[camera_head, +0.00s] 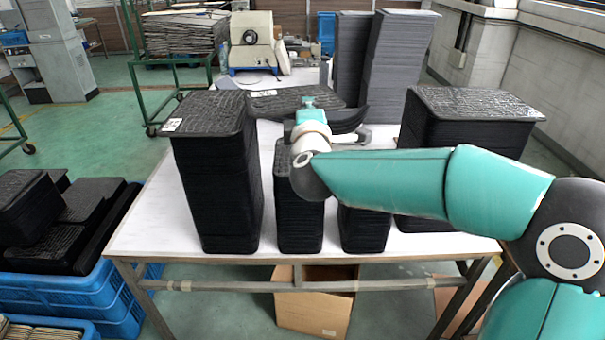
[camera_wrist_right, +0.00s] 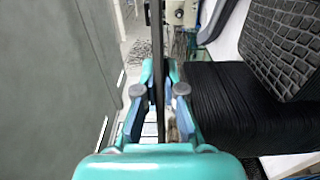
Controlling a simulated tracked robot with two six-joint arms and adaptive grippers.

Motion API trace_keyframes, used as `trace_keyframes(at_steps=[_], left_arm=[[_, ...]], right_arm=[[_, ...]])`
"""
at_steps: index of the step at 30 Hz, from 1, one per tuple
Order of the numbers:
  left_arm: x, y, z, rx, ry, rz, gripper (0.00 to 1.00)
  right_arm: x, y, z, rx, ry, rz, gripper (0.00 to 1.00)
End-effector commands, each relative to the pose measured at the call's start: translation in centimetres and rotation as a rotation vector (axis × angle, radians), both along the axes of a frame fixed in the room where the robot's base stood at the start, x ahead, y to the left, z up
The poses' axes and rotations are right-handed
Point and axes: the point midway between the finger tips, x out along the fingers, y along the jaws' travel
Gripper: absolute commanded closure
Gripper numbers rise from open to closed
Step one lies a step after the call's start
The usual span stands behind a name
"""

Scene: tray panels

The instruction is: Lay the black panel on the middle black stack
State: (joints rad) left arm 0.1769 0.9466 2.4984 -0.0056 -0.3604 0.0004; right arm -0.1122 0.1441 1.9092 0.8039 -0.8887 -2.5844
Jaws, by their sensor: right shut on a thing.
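My right gripper (camera_head: 308,112) is above the middle of the table, shut on a black panel (camera_head: 275,101) with a textured top. In the right wrist view the gripper (camera_wrist_right: 159,93) pinches this panel (camera_wrist_right: 158,45), seen edge-on as a thin dark strip. Under and in front of it, the middle black stack (camera_head: 298,215) shows as dark columns with a pale gap between them. My forearm and the panel hide the stack's top, and the panel appears raised above it. My left gripper is not in view.
A tall black stack (camera_head: 217,185) stands left on the white table (camera_head: 145,225); another black stack (camera_head: 470,110) stands right. Tall grey stacks (camera_head: 400,60) rise behind. Blue crates (camera_head: 75,295) with black panels stand on the floor at left. A strip of bare table lies along the left edge.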

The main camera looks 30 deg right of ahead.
Motion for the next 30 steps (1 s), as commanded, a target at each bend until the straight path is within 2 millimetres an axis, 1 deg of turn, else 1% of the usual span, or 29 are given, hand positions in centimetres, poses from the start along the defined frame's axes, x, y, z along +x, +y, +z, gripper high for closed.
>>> trace_keyframes(at_steps=[1, 3, 9, 12, 15, 18, 23, 30], left_arm=[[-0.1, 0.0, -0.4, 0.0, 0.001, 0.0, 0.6], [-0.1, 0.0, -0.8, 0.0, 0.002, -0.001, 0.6], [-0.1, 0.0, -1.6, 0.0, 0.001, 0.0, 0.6], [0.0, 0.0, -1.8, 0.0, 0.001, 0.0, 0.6], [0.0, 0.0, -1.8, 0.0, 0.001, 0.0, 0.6], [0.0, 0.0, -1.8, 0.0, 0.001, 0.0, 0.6], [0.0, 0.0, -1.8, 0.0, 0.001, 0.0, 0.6], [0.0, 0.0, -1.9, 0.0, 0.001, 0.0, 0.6]], right_arm=[[-0.3, -0.4, -1.2, 0.0, 0.002, -0.008, 1.0], [-0.6, -0.9, -2.8, 0.0, 0.005, -0.016, 1.0], [-0.8, -1.3, -8.3, 0.0, 0.007, -0.023, 1.0], [-0.9, -1.4, -10.8, 0.0, 0.007, -0.024, 1.0], [-1.0, -1.4, -12.7, 0.0, 0.004, -0.027, 1.0], [-1.0, -1.5, -14.0, 0.0, 0.001, -0.027, 1.0], [-1.0, -1.5, -14.9, 0.001, 0.001, -0.028, 1.0], [-1.0, -1.5, -18.2, 0.001, 0.003, -0.028, 1.0]])
